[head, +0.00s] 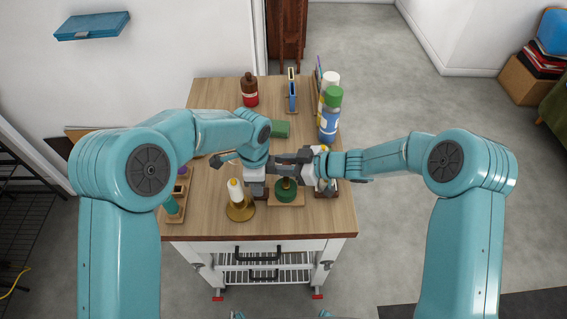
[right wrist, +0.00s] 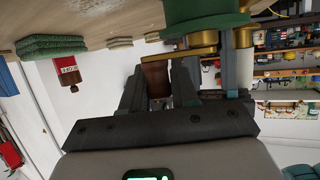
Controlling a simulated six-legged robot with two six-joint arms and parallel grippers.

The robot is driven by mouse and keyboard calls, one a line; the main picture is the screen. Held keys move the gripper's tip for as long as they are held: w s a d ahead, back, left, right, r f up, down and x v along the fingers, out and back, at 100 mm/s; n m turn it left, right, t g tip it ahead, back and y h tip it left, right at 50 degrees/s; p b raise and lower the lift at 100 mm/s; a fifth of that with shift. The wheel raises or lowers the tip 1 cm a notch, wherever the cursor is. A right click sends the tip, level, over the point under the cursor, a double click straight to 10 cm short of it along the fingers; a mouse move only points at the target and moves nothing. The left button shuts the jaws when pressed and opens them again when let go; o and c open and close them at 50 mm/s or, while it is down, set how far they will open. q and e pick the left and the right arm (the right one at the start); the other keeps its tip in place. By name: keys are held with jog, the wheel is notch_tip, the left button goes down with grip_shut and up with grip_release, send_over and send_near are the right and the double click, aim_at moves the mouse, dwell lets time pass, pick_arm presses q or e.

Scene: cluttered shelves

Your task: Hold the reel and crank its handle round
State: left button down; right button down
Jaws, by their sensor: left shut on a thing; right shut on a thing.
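The reel (head: 287,192) is dark green on a small wooden base near the front of the table. In the right wrist view the green reel (right wrist: 205,14) fills the top edge, upside down. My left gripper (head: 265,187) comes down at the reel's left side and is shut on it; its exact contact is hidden. My right gripper (head: 283,161) reaches in from the right, behind the reel. In the right wrist view it is shut on the brown crank handle (right wrist: 156,76), under a brass crank arm (right wrist: 175,53).
A white candle in a brass holder (head: 240,210) stands close to the left gripper. A green folded cloth (head: 280,129), a red-labelled brown bottle (head: 250,92) and a green-capped blue bottle (head: 329,122) stand behind. The front left tabletop is partly bare.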

jog(key=c, duration=0.9)
grip_release()
jog(key=shift+c, duration=0.2)
jog(key=v, duration=1.2)
jog(key=shift+s+r, duration=0.1)
